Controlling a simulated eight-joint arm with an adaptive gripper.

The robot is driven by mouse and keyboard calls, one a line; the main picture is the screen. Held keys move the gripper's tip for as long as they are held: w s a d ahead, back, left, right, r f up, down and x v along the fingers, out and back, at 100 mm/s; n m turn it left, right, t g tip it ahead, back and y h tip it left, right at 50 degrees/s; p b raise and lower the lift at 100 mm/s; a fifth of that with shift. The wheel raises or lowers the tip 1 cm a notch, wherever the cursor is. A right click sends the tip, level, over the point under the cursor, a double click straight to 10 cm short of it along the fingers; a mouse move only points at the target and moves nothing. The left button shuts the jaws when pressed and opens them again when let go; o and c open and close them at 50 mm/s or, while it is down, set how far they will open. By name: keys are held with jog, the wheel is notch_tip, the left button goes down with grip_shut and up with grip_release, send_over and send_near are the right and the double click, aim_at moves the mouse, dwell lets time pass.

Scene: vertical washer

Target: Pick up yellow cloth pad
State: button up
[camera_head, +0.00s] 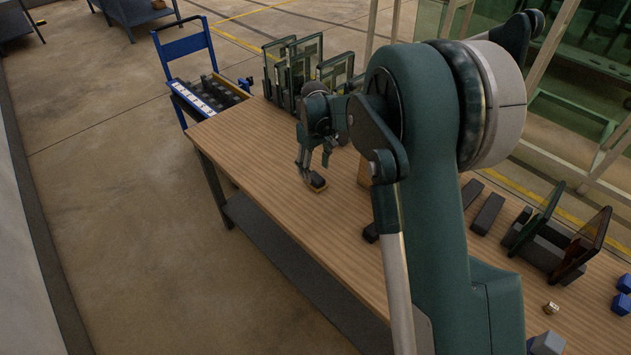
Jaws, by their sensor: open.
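A small pad with a dark top and a thin yellow lower edge (317,187) lies on the wooden table (255,150), left of my arm. It appears to be the yellow cloth pad. My gripper (314,172) points down just above and around the pad, with its fingers apart. One finger is at the pad's left side and the other is nearer its right. I cannot tell whether either finger touches it. The pad looks flat on the table, and its far part is partly covered by the gripper.
Several framed glass panels (300,65) stand at the table's far end. A blue cart (190,70) is beyond it. Dark blocks (487,214), a rack with tinted panels (560,240) and blue blocks (622,300) sit at right. Table left of the pad is clear.

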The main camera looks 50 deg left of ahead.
aim_at(315, 177)
jog(key=shift+f+b, duration=0.35)
jog(key=shift+f, duration=2.2)
jog(key=shift+c, duration=0.4)
jog(key=c, duration=1.1)
